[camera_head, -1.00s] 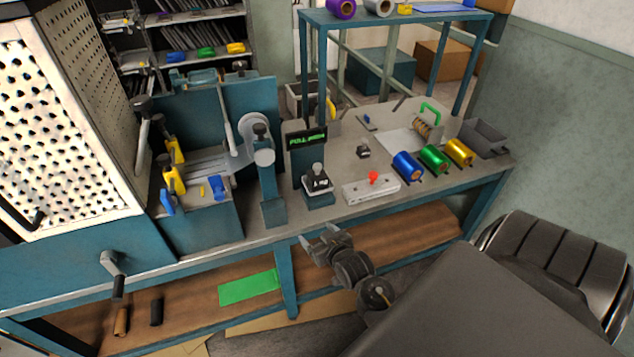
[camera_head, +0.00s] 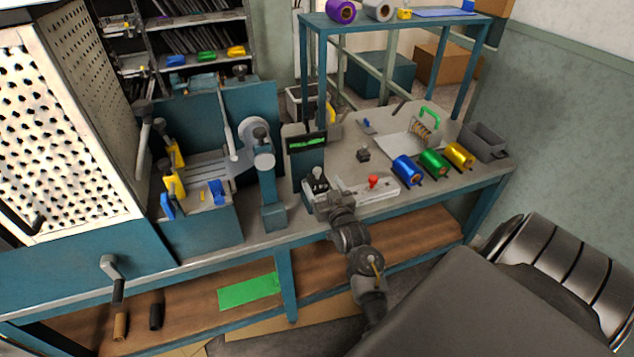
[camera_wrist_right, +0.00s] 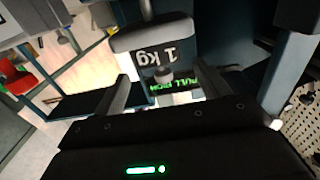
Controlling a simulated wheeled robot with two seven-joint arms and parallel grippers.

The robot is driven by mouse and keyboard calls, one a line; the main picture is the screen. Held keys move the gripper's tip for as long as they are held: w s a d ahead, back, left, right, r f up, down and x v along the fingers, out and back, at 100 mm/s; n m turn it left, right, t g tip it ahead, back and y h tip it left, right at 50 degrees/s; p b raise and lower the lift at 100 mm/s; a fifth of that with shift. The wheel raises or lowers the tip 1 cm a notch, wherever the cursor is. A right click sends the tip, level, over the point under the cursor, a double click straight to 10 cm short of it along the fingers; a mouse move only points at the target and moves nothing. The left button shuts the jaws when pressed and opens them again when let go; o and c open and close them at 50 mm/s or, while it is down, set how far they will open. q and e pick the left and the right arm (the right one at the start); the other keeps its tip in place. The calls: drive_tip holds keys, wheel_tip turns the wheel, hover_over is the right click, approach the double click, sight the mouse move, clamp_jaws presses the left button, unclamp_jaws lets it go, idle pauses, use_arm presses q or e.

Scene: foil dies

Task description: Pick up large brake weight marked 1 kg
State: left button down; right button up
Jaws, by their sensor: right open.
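The large brake weight marked 1 kg (camera_head: 318,183) is a dark block with a pale knob, standing at the blue post with the lit display on the bench. In the right wrist view its dark face with the upside-down white marking "1 kg" (camera_wrist_right: 152,42) fills the upper middle. My right gripper (camera_head: 322,199) is open, right in front of the weight in the head view and partly covering it. In the wrist view its two fingers (camera_wrist_right: 165,82) stand apart, with the weight just beyond them; I cannot tell whether they touch it. My left gripper is not in view.
A pale block with a red knob (camera_head: 373,182) lies just right of my gripper. A small dark weight (camera_head: 363,155) stands behind it. Blue (camera_head: 407,169), green (camera_head: 434,162) and gold (camera_head: 459,154) foil rolls lie to the right. The blue press (camera_head: 268,190) stands close on the left.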

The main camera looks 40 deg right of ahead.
sight(318, 178)
drive_tip(key=shift+p+x, duration=0.5)
drive_tip(key=shift+x, duration=2.1)
drive_tip(key=shift+f, duration=0.15)
drive_tip(key=shift+c, duration=0.3)
